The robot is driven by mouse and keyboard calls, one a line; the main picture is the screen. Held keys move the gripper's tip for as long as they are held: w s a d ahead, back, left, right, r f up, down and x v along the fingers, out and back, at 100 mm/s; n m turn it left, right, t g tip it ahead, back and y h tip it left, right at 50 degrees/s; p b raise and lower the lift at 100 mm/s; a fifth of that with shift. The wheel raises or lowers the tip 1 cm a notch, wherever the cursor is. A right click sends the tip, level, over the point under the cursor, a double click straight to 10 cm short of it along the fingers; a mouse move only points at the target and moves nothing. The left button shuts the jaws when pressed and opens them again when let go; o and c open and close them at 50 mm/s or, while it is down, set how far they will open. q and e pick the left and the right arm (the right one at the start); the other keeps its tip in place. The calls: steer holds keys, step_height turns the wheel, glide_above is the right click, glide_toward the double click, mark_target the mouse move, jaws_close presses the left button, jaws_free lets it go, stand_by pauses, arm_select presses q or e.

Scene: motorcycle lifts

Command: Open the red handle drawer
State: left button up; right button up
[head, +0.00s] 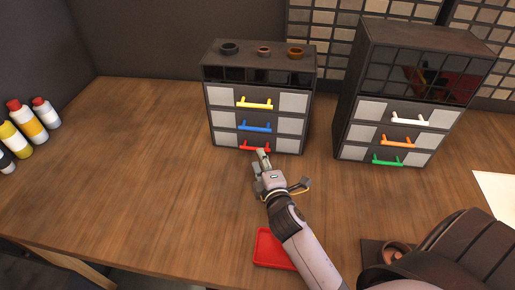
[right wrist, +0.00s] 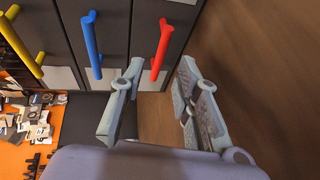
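The red handle (head: 255,147) is on the bottom drawer of the left cabinet (head: 262,76), and that drawer looks closed. My right gripper (head: 262,153) is at the front of this drawer, close to the red handle. In the right wrist view the red handle (right wrist: 162,50) shows between and beyond the two spread fingers of my right gripper (right wrist: 158,90). The fingers are open and I see nothing held in them. Whether a finger touches the handle I cannot tell. My left gripper is not in view.
Blue (head: 255,126) and yellow (head: 254,103) handles sit above the red one. A second cabinet (head: 400,95) stands to the right. A red tray (head: 272,250) lies near the front beside my right arm. Bottles (head: 28,118) stand at the left. The left tabletop (head: 120,170) is clear.

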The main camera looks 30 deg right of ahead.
steer(key=x, duration=0.5)
steer(key=shift+f+p, duration=0.1)
steer(key=shift+p, duration=0.2)
steer(key=shift+c, duration=0.6)
jaws_close()
